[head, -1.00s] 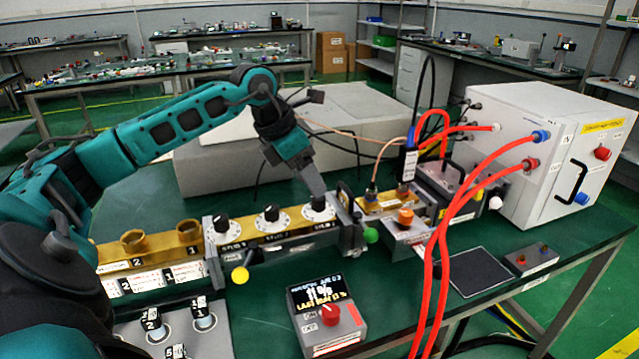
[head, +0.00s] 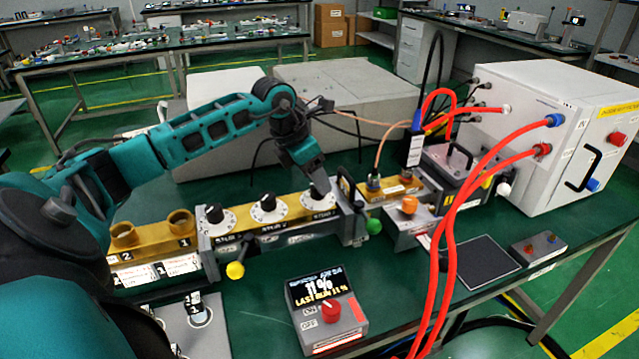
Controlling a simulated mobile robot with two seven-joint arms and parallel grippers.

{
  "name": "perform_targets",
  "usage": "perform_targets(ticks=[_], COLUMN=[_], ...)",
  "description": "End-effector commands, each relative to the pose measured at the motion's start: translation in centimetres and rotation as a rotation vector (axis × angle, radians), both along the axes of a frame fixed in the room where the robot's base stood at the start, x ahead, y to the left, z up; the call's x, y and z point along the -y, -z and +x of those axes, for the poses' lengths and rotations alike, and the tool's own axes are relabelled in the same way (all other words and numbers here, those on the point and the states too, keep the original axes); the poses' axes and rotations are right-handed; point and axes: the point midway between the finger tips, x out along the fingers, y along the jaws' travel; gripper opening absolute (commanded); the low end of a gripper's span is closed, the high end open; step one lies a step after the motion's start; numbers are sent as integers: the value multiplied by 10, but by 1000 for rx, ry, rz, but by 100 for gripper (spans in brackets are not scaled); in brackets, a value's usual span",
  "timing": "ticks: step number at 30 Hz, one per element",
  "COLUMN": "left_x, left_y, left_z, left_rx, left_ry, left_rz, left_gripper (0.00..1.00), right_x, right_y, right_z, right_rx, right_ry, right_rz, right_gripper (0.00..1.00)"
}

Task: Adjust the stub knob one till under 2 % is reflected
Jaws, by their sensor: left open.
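Three black stub knobs on white dials stand in a row on the brass and grey tuner block (head: 285,243): a left knob (head: 214,212), a middle knob (head: 268,202) and a right knob (head: 319,196). Their labels are too blurred to tell surely which is stub one. My left gripper (head: 318,187) is open and points down at the right knob, its fingers at the knob's top and partly hiding it. I cannot tell whether they touch it. The meter box (head: 327,313) reads 11 %, with LAST RUN 11 % below. My right gripper is out of view.
A red switch knob (head: 331,310) is on the meter box. Green (head: 374,227) and yellow (head: 235,270) ball handles stick out near the block's ends. Red hoses (head: 449,265) hang right of it from the white generator cabinet (head: 560,135).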

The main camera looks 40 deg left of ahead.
Motion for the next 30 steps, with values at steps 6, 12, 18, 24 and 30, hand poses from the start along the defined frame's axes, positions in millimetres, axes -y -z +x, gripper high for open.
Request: perform_targets(ticks=[6,12,18,24,30], left_x=[4,4,4,4,4], left_y=[25,32,31,31,31], left_z=[10,12,12,12,12], left_rx=[0,0,0,0,0], left_ry=[0,1,1,1,1], left_rz=[-1,1,1,0,0], left_gripper=[60,60,59,40,21], right_x=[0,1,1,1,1], right_y=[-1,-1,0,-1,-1], right_z=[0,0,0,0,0], right_rx=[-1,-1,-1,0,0], right_ry=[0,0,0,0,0], right_rz=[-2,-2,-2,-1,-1], right_gripper=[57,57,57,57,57])
